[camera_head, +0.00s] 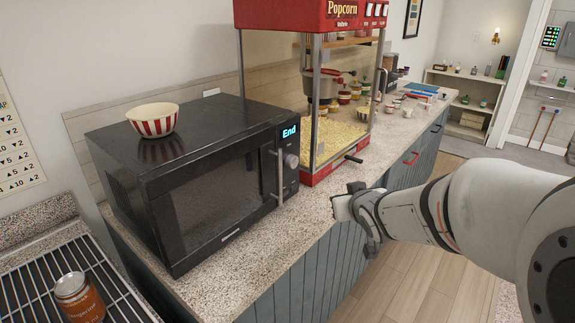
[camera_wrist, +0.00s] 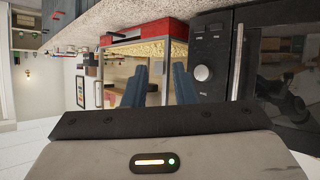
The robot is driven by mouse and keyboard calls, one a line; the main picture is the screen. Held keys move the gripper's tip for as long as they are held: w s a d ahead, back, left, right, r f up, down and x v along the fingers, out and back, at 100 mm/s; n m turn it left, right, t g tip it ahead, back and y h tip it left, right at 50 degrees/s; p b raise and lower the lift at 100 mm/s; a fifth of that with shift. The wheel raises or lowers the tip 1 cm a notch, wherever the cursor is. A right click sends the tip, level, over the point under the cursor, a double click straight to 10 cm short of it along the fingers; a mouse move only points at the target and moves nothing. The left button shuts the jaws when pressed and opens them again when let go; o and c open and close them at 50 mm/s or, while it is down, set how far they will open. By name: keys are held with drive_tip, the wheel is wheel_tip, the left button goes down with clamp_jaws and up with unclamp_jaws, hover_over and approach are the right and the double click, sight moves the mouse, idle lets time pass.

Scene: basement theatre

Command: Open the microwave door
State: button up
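The black microwave (camera_head: 190,180) stands on the speckled counter in the head view. Its door (camera_head: 215,195) looks shut, and its display reads "End". The upright silver handle (camera_head: 279,175) is at the door's right edge, beside a round knob (camera_head: 291,160). My gripper (camera_head: 360,218) is to the right of the handle, near the counter's front edge, and apart from the microwave. In the wrist view, the two dark blue fingers of my gripper (camera_wrist: 158,78) stand apart with nothing between them. The handle (camera_wrist: 237,62) and knob (camera_wrist: 202,73) show there to the right of the fingers.
A striped red-and-white bowl (camera_head: 153,120) sits on top of the microwave. A red popcorn machine (camera_head: 312,178) stands close to its right. The floor (camera_head: 425,285) in front of the cabinets is clear.

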drive_tip(key=w+a+n+t+y+b, duration=0.1)
drive_tip(key=w+a+n+t+y, duration=0.1)
drive_tip(key=w+a+y, duration=0.25)
drive_tip(key=n+y, duration=0.3)
drive_tip(key=y, duration=0.3)
approach(281, 177)
drive_tip(key=x, duration=0.3)
drive_tip(key=shift+g+h, duration=0.25)
drive_tip(key=shift+g, duration=0.05)
drive_tip(key=x, duration=0.7)
drive_tip(key=shift+w+a+r, duration=0.15)
drive_tip(key=shift+w, duration=0.1)
clamp_jaws()
